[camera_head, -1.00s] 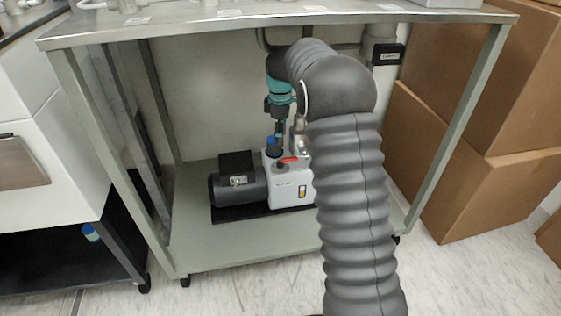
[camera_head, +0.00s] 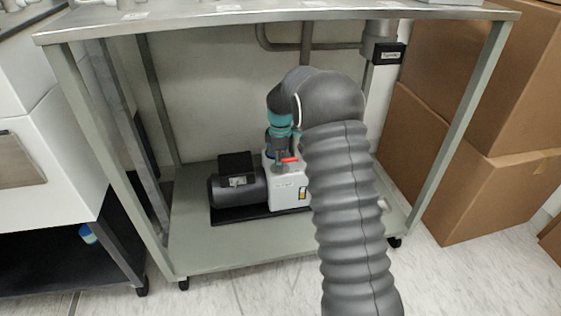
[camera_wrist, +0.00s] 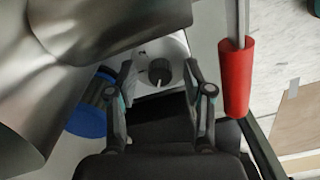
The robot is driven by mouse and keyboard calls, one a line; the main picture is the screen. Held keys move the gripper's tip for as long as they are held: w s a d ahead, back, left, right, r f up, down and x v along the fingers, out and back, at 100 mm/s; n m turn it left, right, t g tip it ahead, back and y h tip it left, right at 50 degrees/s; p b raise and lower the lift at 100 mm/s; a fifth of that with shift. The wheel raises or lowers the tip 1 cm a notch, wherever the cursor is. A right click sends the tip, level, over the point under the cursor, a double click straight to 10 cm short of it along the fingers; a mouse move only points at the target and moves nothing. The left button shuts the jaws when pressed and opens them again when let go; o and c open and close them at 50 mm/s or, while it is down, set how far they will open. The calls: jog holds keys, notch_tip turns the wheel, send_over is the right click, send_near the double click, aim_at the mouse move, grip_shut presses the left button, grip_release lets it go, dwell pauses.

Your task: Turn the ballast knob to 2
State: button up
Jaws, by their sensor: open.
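The ballast knob (camera_wrist: 159,71) is a small round black knob with a pale mark on its lower side in the wrist view. It sits on the white top of the vacuum pump (camera_head: 287,188); no numbers are readable around it. My gripper (camera_wrist: 158,66) is open, with one finger on each side of the knob. A gap shows between each finger and the knob, and I cannot tell the height of the fingertips above it. In the head view, my wrist is above the pump and the knob is hidden.
A red handle (camera_wrist: 237,78) stands close right of my gripper in the wrist view. A blue cap (camera_wrist: 86,120) and a shiny metal pipe (camera_wrist: 115,25) are at the left. The pump's dark motor (camera_head: 237,188) and the table top (camera_head: 270,14) bound the space.

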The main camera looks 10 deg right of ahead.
grip_shut()
jog(key=shift+r+m, duration=0.1)
jog(key=shift+m, duration=0.2)
jog(key=m+p, duration=0.2)
jog(key=m, duration=0.1)
jog(key=shift+m, duration=0.3)
jog(key=m+p, duration=0.1)
jog(key=m, duration=0.4)
jog(key=shift+p, duration=0.35)
jog(key=m, duration=0.4)
jog(key=shift+a+p, duration=0.1)
jog(key=shift+p, duration=0.3)
jog(key=m, duration=0.3)
jog(key=shift+m+p, duration=0.3)
jog(key=shift+m, duration=0.1)
jog(key=m, duration=0.6)
jog(key=shift+m+p, duration=0.35)
jog(key=shift+m, duration=0.05)
